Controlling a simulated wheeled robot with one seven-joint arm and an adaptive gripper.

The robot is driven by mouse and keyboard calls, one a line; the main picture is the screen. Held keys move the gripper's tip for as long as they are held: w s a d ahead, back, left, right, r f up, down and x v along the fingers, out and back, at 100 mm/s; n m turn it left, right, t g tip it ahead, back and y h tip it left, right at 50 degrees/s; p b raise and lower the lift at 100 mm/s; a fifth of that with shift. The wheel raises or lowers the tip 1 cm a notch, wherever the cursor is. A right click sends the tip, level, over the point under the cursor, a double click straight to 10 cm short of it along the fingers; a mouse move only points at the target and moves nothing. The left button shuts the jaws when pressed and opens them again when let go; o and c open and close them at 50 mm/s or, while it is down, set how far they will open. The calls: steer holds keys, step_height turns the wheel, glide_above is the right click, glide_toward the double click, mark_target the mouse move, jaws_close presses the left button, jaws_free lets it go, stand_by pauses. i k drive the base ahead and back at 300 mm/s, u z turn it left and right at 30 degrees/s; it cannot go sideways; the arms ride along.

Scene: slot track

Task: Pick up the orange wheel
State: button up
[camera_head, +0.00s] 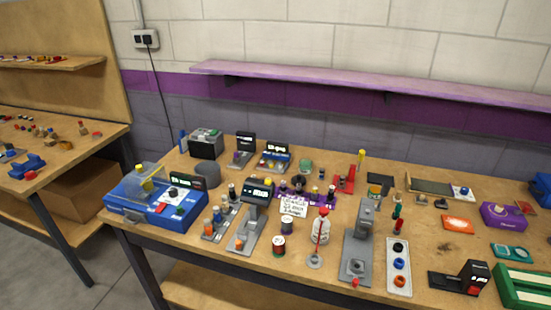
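A small orange ring-shaped piece (399,281), which looks like the orange wheel, lies at the near end of a narrow white tray (389,286) toward the right of the workbench. A similar blue piece (399,263) and a black piece (398,248) sit behind it in a row on the same tray. My gripper is not in view, and nothing covers the orange piece.
A grey stand (357,243) rises just left of the tray. A black-and-red device (466,278) and a green box (525,291) are to its right. A purple shelf (380,82) hangs on the wall behind. Many small items crowd the left of the workbench.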

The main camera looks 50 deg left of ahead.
mark_target(342, 177)
steer(key=u, duration=1.55)
